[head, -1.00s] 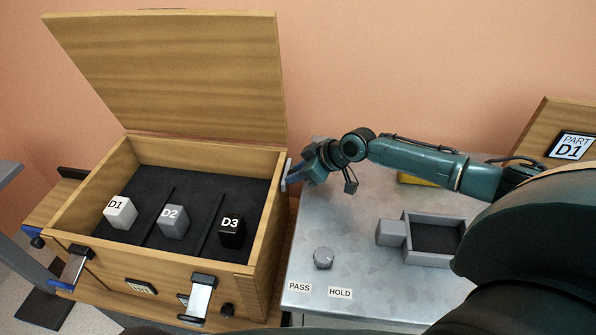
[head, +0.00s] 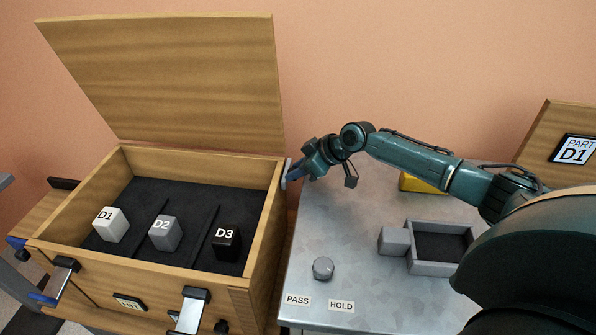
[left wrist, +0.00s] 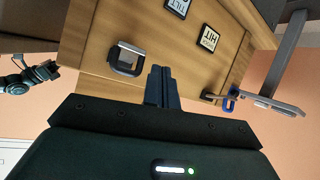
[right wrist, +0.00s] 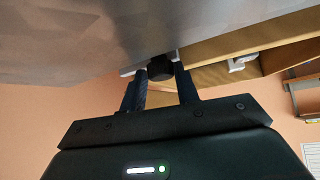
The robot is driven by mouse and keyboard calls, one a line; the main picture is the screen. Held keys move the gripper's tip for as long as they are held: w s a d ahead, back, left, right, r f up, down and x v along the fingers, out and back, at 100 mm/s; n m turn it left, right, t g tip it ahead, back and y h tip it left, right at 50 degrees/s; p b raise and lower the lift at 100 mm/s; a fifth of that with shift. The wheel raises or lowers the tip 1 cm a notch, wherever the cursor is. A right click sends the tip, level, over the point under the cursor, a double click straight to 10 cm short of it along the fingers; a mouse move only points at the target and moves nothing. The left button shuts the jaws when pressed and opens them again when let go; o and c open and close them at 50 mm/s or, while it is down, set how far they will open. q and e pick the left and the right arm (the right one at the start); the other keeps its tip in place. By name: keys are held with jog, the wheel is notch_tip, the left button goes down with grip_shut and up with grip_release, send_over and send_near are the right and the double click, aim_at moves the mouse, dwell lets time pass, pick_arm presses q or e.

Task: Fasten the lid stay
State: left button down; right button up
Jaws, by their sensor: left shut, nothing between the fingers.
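The wooden box's lid (head: 170,80) stands raised, leaning back. A light metal strip (head: 287,170), possibly the stay, shows at the box's right rear edge. My right gripper (head: 292,177) is at that edge. In the right wrist view, a dark round knob (right wrist: 160,68) lies between the fingertips of my right gripper (right wrist: 161,75); I cannot tell whether they press on it. My left gripper (left wrist: 160,72) is shut and empty, in front of the box's labelled wooden front (left wrist: 185,50). It is outside the head view.
Blocks D1 (head: 111,225), D2 (head: 165,233) and D3 (head: 226,242) stand in the box. Latches (head: 57,280) (head: 191,311) are on its front. A metal table (head: 350,215) at right carries a grey tray (head: 440,268), a dial (head: 323,268) and a yellow object (head: 418,184).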

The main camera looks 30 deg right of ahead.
jog(key=o, duration=0.4)
jog(key=shift+w+d, duration=0.1)
jog(key=v, duration=1.3)
jog(key=shift+r, duration=0.1)
